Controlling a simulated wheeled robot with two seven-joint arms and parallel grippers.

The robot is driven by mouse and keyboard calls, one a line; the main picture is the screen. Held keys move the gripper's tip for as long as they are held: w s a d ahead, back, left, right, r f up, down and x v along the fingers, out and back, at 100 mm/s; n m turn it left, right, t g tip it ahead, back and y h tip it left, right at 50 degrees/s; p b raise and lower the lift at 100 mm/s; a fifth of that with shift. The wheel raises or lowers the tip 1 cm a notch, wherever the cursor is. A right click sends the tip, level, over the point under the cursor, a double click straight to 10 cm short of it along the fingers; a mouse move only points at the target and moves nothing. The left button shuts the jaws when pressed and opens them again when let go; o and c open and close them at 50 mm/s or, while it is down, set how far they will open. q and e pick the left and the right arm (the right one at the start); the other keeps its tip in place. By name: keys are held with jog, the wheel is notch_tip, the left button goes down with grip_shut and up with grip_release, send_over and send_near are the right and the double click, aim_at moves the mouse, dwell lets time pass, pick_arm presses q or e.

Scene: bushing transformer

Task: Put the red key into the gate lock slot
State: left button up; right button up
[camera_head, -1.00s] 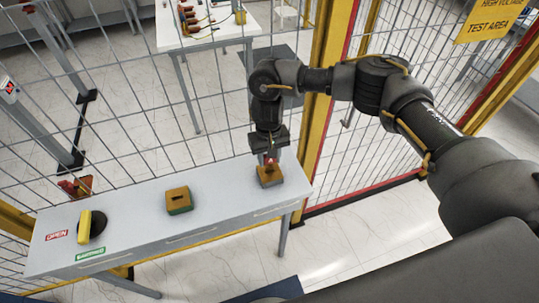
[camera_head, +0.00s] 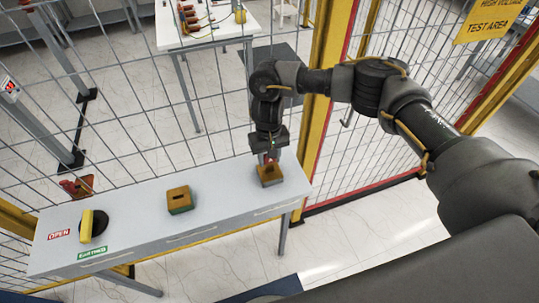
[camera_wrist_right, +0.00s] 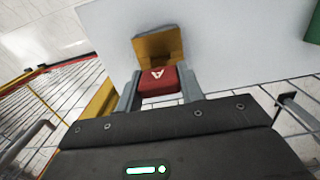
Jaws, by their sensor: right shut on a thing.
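The red key (camera_wrist_right: 158,82) shows a white mark on its head in the right wrist view. My right gripper (camera_wrist_right: 158,92) is shut on it, one finger on each side. In the head view my right gripper (camera_head: 268,155) points down over an orange-brown block (camera_head: 270,176) at the right end of the table. The key stands at this block, which also shows in the wrist view (camera_wrist_right: 157,46); how deep it sits is hidden. A second orange block with a dark slot and green base (camera_head: 179,199) stands at the table's middle. My left gripper is not in view.
The grey table (camera_head: 135,213) stands along a wire fence. A yellow handle on a black disc (camera_head: 87,226) is at its left end, between a red OPEN label (camera_head: 59,234) and a green label (camera_head: 91,252). The tabletop between the blocks is clear.

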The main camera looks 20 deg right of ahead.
aim_at(269, 163)
jog(key=shift+p, duration=0.45)
dwell(0.3)
jog(key=shift+f+b, duration=0.65)
jog(key=shift+f, duration=1.1)
jog(key=o, duration=1.1)
jog(key=shift+c, duration=0.2)
jog(key=shift+r, duration=0.1)
jog(key=r, duration=0.3)
jog(key=r+b, duration=0.1)
jog(key=r, duration=0.6)
jog(key=shift+w+r+b, duration=0.25)
jog(key=shift+r+b, duration=0.05)
jog(key=shift+r, duration=0.05)
